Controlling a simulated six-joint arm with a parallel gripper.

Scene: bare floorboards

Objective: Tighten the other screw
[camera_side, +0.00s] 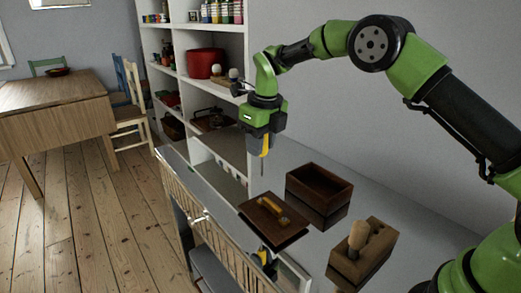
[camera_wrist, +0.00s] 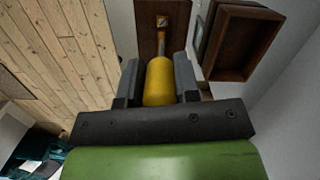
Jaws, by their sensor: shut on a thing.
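My gripper (camera_side: 264,128) is shut on the yellow handle of a screwdriver (camera_wrist: 159,82), which points down. In the side view the screwdriver (camera_side: 264,144) hangs upright with its tip above the table, behind the lid. A dark wooden lid (camera_side: 264,232) lies on the glossy table with a yellow-brown handle (camera_side: 272,210) on it. In the wrist view the lid (camera_wrist: 148,44) is partly hidden behind the screwdriver's shaft. The screws are too small to tell apart. An open dark wooden box (camera_side: 318,184) stands right of the lid.
A wooden block (camera_side: 366,258) with a light-handled tool (camera_side: 358,236) in it stands at the front right. The box also shows in the wrist view (camera_wrist: 237,42). White shelves (camera_side: 200,100) rise behind the table. The space around the hanging screwdriver is clear.

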